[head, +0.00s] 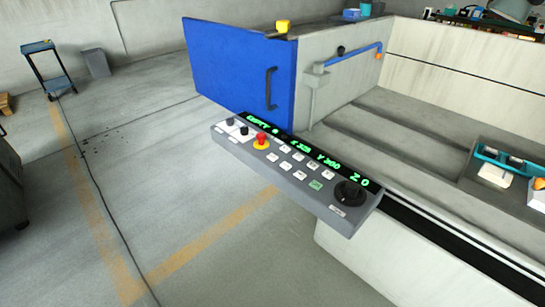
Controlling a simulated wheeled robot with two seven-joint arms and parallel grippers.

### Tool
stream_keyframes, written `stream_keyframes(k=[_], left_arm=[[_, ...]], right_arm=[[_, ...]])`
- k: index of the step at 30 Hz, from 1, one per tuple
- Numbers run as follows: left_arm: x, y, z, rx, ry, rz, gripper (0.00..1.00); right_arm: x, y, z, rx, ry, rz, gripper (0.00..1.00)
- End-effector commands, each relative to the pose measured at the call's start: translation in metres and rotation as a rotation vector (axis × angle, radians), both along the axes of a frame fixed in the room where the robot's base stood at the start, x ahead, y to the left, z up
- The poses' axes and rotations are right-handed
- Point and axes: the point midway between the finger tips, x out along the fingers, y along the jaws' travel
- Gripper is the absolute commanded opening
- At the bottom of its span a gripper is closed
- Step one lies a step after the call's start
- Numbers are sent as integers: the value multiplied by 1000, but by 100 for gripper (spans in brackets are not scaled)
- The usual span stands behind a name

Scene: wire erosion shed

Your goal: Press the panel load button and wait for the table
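The control panel (330,212) is a grey tilted box in the middle of the head view. The button labels are too small to read, so I cannot tell which one is load. Behind the panel, the machine's grey inner bed (415,150) shows; I cannot tell whether its table is moving. Neither gripper is in view.
A blue door panel (235,72) with a dark handle stands behind the control panel. A teal holder (505,160) sits at the right. A blue-topped cart (45,70) and grey bin (95,63) stand far left. The floor left of the panel is mostly clear.

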Motion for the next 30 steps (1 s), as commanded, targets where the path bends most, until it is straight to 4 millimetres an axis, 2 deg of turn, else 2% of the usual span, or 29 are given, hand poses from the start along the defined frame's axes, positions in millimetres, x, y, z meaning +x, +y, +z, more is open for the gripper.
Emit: stream_keyframes(k=[1, 6, 30], left_arm=[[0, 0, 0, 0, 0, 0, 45], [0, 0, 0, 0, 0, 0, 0], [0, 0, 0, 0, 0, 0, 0]], right_arm=[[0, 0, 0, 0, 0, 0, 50], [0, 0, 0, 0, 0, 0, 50], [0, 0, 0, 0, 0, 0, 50]])
